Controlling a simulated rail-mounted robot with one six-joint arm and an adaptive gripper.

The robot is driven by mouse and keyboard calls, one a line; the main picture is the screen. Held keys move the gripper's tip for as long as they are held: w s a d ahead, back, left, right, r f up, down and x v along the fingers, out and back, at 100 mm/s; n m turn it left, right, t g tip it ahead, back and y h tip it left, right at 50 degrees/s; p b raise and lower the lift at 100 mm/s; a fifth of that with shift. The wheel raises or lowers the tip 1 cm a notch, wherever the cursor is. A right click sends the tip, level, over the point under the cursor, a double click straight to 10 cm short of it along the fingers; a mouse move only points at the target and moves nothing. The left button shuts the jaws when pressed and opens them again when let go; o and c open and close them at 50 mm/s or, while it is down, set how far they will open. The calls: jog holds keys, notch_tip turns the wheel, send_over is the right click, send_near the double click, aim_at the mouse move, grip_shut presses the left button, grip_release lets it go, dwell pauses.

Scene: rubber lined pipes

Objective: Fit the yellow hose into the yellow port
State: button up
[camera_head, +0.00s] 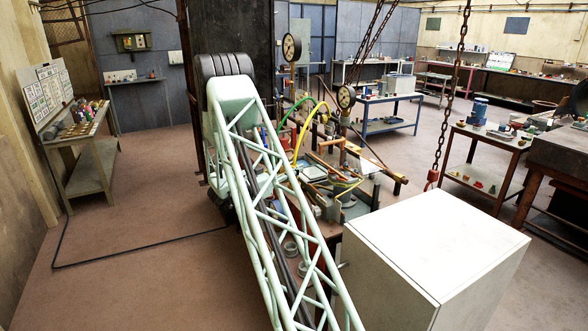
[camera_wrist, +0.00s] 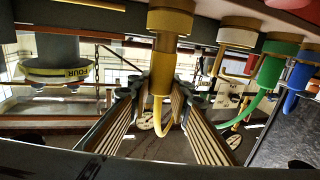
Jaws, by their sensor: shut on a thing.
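The yellow hose (camera_wrist: 164,121) shows in the wrist view as a curved tube below a straight yellow end piece (camera_wrist: 163,70). My gripper (camera_wrist: 156,92) has its two ridged fingers around this end piece and is shut on it. A wide yellow collar (camera_wrist: 172,20), which looks like the yellow port, is directly above in line with the end piece. Whether the end piece is seated in it or only close to it, I cannot tell. In the head view a yellow hose arcs over the bench (camera_head: 306,125); my gripper is hidden there behind my arm.
Green (camera_wrist: 280,62), blue (camera_wrist: 301,76) and cream-orange (camera_wrist: 238,34) fittings hang close to the right of the yellow one. A dark fitting with a yellow labelled band (camera_wrist: 58,72) is at left. Gauges (camera_head: 291,47) and a white cabinet (camera_head: 435,255) stand around the bench.

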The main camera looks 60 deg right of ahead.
jog(key=shift+f+b, duration=0.4)
jog(key=shift+f, duration=0.4)
jog(key=o, duration=1.1)
jog(key=shift+a, duration=0.15)
jog(key=shift+v, duration=5.9)
jog(key=shift+w, duration=0.15)
